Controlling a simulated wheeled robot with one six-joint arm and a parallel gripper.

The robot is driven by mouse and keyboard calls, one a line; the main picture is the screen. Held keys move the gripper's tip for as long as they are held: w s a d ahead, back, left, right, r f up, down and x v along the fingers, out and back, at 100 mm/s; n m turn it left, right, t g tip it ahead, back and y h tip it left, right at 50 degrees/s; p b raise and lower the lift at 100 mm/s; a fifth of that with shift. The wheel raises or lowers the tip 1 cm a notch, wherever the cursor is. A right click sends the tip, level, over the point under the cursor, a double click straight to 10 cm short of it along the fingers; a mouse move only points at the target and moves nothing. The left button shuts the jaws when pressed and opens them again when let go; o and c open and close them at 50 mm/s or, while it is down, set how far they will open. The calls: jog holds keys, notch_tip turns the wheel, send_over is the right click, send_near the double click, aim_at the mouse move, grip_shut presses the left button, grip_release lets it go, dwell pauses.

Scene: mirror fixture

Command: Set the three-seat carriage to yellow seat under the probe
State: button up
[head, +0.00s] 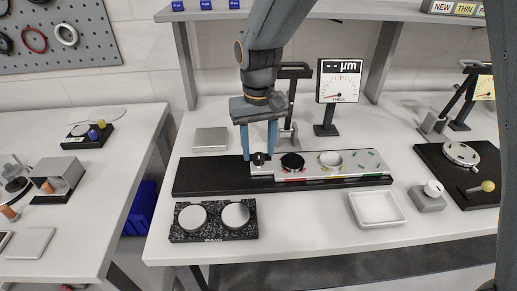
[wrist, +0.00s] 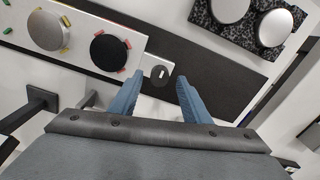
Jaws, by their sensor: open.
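The silver three-seat carriage (head: 328,172) lies on a long black rail (head: 210,177). A black disc (head: 292,162) sits on its red-marked seat and a silver disc (head: 331,159) on its yellow-marked seat. The green-marked seat (head: 366,160) at the right looks empty. A dark knob (head: 259,158) stands on the carriage's left end; it also shows in the wrist view (wrist: 160,73). My gripper (head: 260,157) is open, its blue fingers on either side of the knob; I cannot tell whether they touch it.
A gauge (head: 339,82) reading "-- µm" stands behind the carriage. A black speckled block (head: 213,235) with two silver discs lies in front left. The rail's left part is bare.

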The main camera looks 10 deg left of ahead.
jog(key=shift+f, duration=0.7)
